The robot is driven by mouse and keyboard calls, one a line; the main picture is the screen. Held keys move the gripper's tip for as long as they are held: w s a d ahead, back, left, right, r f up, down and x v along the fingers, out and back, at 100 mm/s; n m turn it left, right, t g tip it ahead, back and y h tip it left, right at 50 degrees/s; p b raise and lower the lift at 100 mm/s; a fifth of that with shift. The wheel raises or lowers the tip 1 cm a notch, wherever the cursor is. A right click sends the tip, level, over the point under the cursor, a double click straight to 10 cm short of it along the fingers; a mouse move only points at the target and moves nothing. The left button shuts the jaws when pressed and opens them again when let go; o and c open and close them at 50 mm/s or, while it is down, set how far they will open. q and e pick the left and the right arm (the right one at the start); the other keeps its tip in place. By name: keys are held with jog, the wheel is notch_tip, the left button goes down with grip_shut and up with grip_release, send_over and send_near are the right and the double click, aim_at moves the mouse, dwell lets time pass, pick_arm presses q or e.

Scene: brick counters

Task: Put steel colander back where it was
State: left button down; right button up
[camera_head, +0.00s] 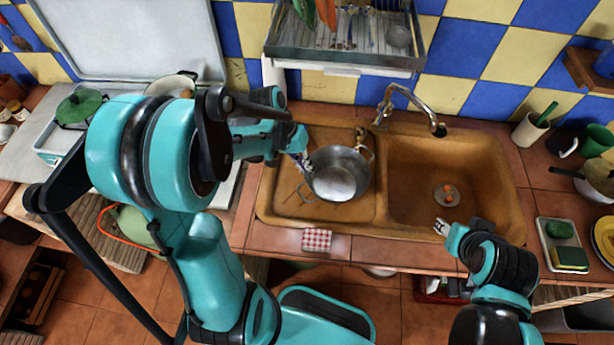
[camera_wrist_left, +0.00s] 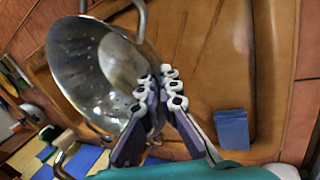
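The steel colander (camera_head: 338,174) is a shiny bowl with two loop handles, over the left drainboard side of the brown sink (camera_head: 390,225). In the left wrist view the colander (camera_wrist_left: 85,65) fills the left, its hollow inside and holes showing. My left gripper (camera_head: 301,160) is at the colander's left rim in the head view. In the left wrist view its fingertips (camera_wrist_left: 157,90) are close together with the rim between them, partly hiding it. Whether the colander touches the drainboard is unclear. My right gripper (camera_head: 442,228) is over the sink's front edge, away from the colander; its fingers are too small to judge.
A faucet (camera_head: 410,105) stands behind the sink, and a dish rack (camera_head: 345,45) hangs above. A checked cloth (camera_head: 317,240) lies on the front edge. A stove with pots is at left.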

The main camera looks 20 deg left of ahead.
pick_arm(q)
jog(key=shift+w+a+f+b, duration=0.2)
jog(key=shift+f+b, duration=0.1)
jog(key=shift+f, duration=0.55)
jog(key=shift+w+a+f+b, duration=0.15)
jog(key=shift+w+f+b, duration=0.1)
jog(key=shift+f, duration=0.55)
jog(key=shift+w+a+f+b, duration=0.2)
jog(key=shift+f+b, duration=0.1)
jog(key=shift+f, duration=0.55)
jog(key=shift+d+f, duration=0.1)
jog(key=c, duration=2.2)
grip_release()
jog(key=shift+f, duration=0.1)
jog(key=o, duration=0.5)
